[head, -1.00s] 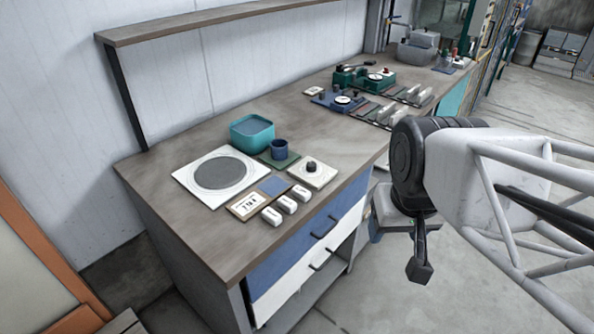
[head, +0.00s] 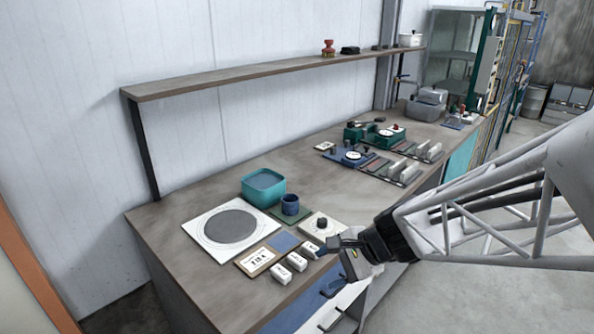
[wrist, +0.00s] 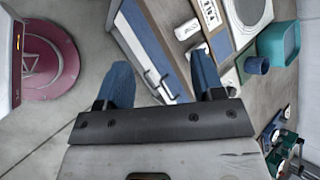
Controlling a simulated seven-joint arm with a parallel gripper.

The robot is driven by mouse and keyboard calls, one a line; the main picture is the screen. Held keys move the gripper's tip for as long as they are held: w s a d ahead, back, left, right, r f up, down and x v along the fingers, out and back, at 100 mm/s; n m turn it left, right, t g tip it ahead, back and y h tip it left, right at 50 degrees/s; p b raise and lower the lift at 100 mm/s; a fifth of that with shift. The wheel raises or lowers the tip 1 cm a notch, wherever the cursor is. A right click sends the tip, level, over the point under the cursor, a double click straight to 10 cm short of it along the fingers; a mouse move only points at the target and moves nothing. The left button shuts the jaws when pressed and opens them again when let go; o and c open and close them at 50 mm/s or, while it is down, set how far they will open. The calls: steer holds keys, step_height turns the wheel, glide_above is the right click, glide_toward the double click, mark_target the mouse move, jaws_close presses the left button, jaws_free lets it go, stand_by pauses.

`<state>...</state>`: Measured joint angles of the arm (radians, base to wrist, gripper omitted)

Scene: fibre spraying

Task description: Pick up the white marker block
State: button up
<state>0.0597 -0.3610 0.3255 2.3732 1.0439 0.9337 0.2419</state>
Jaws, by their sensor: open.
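Three small white blocks stand in a row near the front edge of the bench: a near one (head: 281,273), a middle one (head: 297,262) and a far one (head: 309,249). They bear small dark marks that I cannot read, so I cannot tell which is the marker block. My gripper (head: 332,245) is at the bench's front edge, just right of the far block in the head view. In the wrist view my gripper (wrist: 162,78) has its two blue fingers wide apart with nothing between them.
Behind the blocks are a framed card (head: 258,261), a round grey plate on a white board (head: 229,226), a teal bin (head: 263,187), a blue cup (head: 290,204) and a knob panel (head: 321,228). Drawers with handles (head: 334,287) lie below the front edge.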

steer(key=w+f+m+t+y, duration=0.25)
steer(key=w+f+m, duration=0.25)
steer(key=w+m, duration=0.35)
steer(key=m+t+h, duration=0.2)
steer(key=m+t, duration=0.3)
steer(key=m, duration=0.2)
glide_toward(314, 248)
steer(key=x, duration=0.2)
steer(key=shift+w+f+y, duration=0.1)
steer(key=shift+f+y, duration=0.05)
steer(key=shift+y, duration=0.1)
steer(key=shift+x, duration=1.25)
steer(key=shift+x, duration=2.6)
